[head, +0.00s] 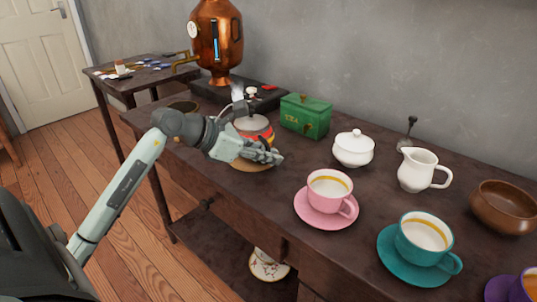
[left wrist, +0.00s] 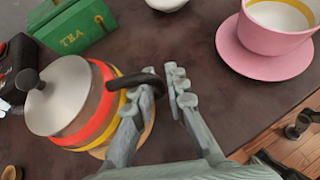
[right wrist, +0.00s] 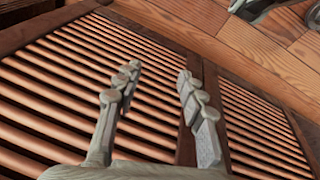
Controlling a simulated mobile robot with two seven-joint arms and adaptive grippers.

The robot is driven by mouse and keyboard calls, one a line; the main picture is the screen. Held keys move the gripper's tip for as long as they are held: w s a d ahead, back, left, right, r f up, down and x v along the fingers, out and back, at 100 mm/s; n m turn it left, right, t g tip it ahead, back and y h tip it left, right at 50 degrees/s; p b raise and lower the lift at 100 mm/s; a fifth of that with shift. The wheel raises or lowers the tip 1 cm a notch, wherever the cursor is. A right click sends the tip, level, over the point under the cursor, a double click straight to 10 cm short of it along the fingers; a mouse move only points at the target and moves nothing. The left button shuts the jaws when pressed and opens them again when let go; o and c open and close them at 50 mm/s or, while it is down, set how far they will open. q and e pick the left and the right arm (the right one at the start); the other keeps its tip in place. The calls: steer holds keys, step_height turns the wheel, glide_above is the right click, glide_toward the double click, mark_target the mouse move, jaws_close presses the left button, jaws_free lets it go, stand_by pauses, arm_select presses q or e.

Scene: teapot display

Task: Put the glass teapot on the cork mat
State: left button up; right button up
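The glass teapot (head: 254,127), banded red, orange and yellow with a grey lid, stands on the round cork mat (head: 250,166) on the dark table. In the left wrist view the teapot (left wrist: 72,98) is at left, and a tan edge of the mat (left wrist: 147,131) shows below it. My left gripper (head: 272,153) is in front of the teapot and hides part of it. Its fingers (left wrist: 163,85) are spread, with the end of the dark curved handle (left wrist: 135,79) between their tips. My right gripper (right wrist: 157,78) is open and empty over wooden slats, away from the teapot.
A green tea tin (head: 305,117) is close behind the teapot. A white sugar bowl (head: 353,150), a pink cup (head: 330,188), a teal cup (head: 422,240) and a white jug (head: 416,170) stand to the right. A copper urn (head: 216,35) is behind. Bare table lies between the mat and the pink saucer.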

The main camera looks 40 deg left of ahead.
arm_select(q)
steer(key=shift+o, duration=1.3)
arm_select(e)
steer(key=shift+w+r, duration=0.2)
steer(key=shift+r, duration=0.05)
arm_select(q)
steer(key=shift+r, duration=0.1)
steer(key=shift+r, duration=0.1)
steer(key=v, duration=0.2)
steer(key=shift+s+a+r, duration=0.15)
steer(key=shift+s+a, duration=0.05)
steer(key=shift+s, duration=0.15)
steer(key=v, duration=0.9)
steer(key=shift+b, duration=0.3)
arm_select(e)
steer(key=shift+s+r, duration=0.25)
steer(key=shift+r, duration=0.35)
arm_select(q)
steer(key=shift+r, duration=0.1)
